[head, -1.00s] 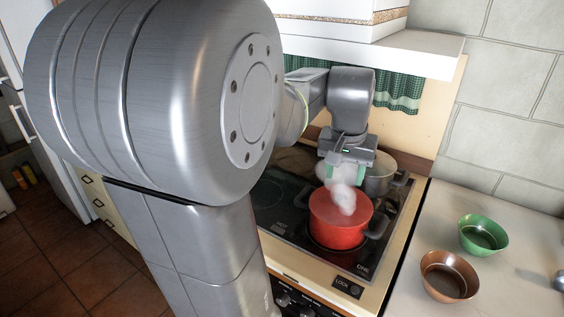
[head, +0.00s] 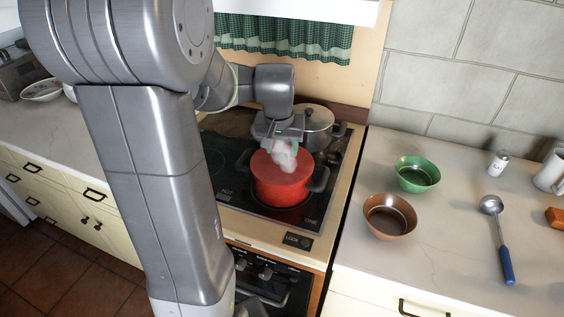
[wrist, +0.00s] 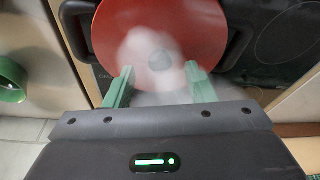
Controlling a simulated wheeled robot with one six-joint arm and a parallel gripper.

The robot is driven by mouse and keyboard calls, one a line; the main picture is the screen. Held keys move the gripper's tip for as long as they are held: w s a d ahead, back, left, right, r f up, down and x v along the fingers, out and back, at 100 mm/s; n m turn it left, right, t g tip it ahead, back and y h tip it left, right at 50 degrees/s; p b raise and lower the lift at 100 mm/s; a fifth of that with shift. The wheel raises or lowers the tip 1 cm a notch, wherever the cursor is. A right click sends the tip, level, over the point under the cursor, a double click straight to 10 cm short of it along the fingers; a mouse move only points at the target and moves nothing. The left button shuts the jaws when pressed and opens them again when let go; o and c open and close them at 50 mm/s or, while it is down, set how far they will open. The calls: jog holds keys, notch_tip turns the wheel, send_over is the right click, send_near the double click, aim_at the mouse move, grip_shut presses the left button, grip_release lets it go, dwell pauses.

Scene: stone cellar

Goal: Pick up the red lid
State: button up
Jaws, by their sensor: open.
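A red pot (head: 280,187) with dark side handles stands on the front of the black glass hob. Its red lid (head: 262,165) lies on top; in the wrist view the lid (wrist: 110,40) fills the upper middle, with a dark knob (wrist: 160,60) at its centre. White steam partly veils the lid and knob. My gripper (head: 283,147) is over the pot. In the wrist view my gripper (wrist: 160,82) is open, its two green fingers apart on either side of the knob's line. I cannot tell how high they are above the lid.
A steel pot (head: 318,118) with a lid stands behind the red pot. On the right counter are a brown bowl (head: 390,222), a green bowl (head: 417,183), a ladle (head: 503,250) with a blue handle, a shaker (head: 499,163) and a white mug (head: 551,173).

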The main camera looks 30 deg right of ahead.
aim_at(282, 155)
jog(key=shift+x, duration=1.55)
jog(key=shift+w, duration=0.1)
jog(key=shift+r, duration=0.1)
grip_shut()
